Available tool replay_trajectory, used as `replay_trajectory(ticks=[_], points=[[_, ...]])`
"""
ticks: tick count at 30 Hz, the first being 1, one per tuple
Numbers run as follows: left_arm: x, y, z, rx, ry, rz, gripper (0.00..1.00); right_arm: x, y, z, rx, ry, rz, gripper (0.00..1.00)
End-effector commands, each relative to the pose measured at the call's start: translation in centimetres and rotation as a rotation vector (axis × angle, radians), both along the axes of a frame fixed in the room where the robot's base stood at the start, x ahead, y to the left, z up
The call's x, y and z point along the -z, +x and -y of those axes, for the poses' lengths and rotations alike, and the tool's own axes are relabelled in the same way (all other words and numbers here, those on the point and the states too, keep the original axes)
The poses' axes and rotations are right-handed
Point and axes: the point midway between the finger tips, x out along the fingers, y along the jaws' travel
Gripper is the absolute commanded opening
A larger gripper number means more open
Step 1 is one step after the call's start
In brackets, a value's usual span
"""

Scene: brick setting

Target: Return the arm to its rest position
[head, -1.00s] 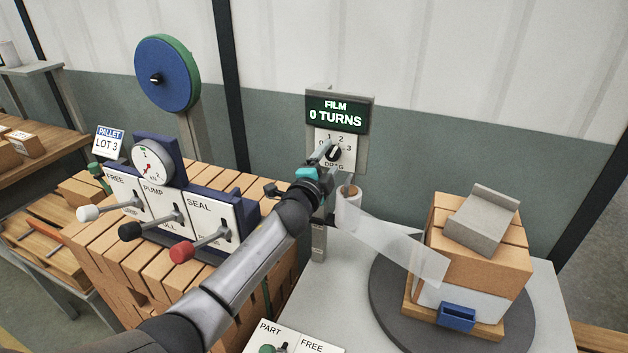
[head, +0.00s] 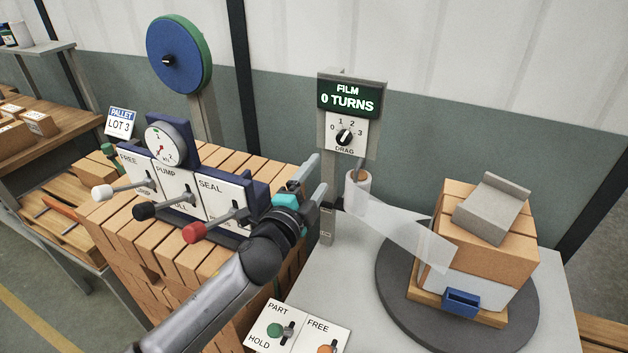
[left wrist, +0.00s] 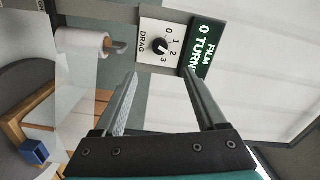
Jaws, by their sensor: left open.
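My left gripper (head: 321,173) is open and empty, in front of and a little below the drag panel (head: 346,131), apart from it. Its two fingers also show in the left wrist view (left wrist: 159,73), with nothing between them. The round black drag knob (head: 345,137) is uncovered on the white panel and also shows beyond the fingers in the left wrist view (left wrist: 159,45). Above it the film display (head: 350,97) reads 0 TURNS. My left arm comes in from the lower left. My right gripper is not in view.
The lever panel (head: 190,190) with white, black and red knobs stands left of my arm. The film roll (head: 358,188) is close right of the gripper, its film reaching the brick stack (head: 480,238) on the turntable (head: 393,290). A PART/FREE switch panel (head: 298,328) lies below.

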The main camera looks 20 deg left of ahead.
Motion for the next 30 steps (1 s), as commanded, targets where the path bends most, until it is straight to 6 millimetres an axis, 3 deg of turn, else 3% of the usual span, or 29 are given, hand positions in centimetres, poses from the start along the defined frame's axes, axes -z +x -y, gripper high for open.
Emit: replay_trajectory(ticks=[18, 22, 26, 30], points=[[0.0, -0.7, 0.0, 0.0, 0.0, 0.0, 0.73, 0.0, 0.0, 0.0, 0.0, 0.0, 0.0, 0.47], [0.8, -1.4, -0.2, -0.029, -0.052, -0.036, 0.73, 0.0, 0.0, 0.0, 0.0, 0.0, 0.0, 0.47], [3.7, -4.0, -0.9, -0.129, -0.218, -0.165, 0.73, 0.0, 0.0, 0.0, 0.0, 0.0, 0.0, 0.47], [8.4, -9.3, -1.2, -0.289, -0.467, -0.392, 0.73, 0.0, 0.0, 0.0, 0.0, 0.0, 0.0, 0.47]])
